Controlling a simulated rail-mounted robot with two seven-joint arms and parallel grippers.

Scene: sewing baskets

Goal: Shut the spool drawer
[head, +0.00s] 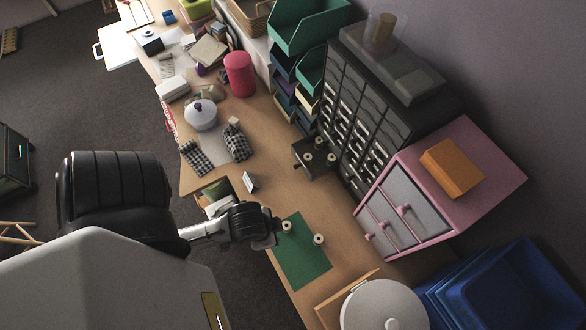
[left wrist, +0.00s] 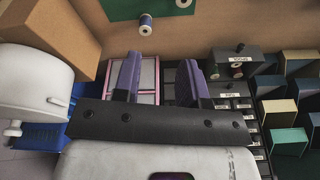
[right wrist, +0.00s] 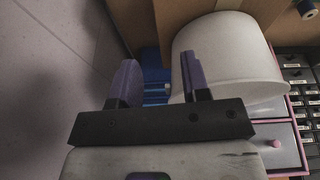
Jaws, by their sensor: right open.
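The spool drawer (head: 299,152) is dark and stands pulled out from the black drawer cabinet (head: 341,135), with a few spools in and around it. In the left wrist view the drawer (left wrist: 226,56) shows its labelled front and small knob, right of my fingers. My left gripper (head: 278,229) is over the table beside the green mat, apart from the drawer; in its own view (left wrist: 160,80) it is open and empty. My right gripper (right wrist: 158,80) is open and empty, near a white round bin (right wrist: 225,55); it does not show in the head view.
The green mat (head: 302,262) holds two spools. A pink cabinet (head: 440,205) with grey drawers stands beside the black one. The white bin (head: 383,305) and blue crates (head: 510,290) are at the lower right. Bare tabletop (head: 330,208) lies between mat and cabinets.

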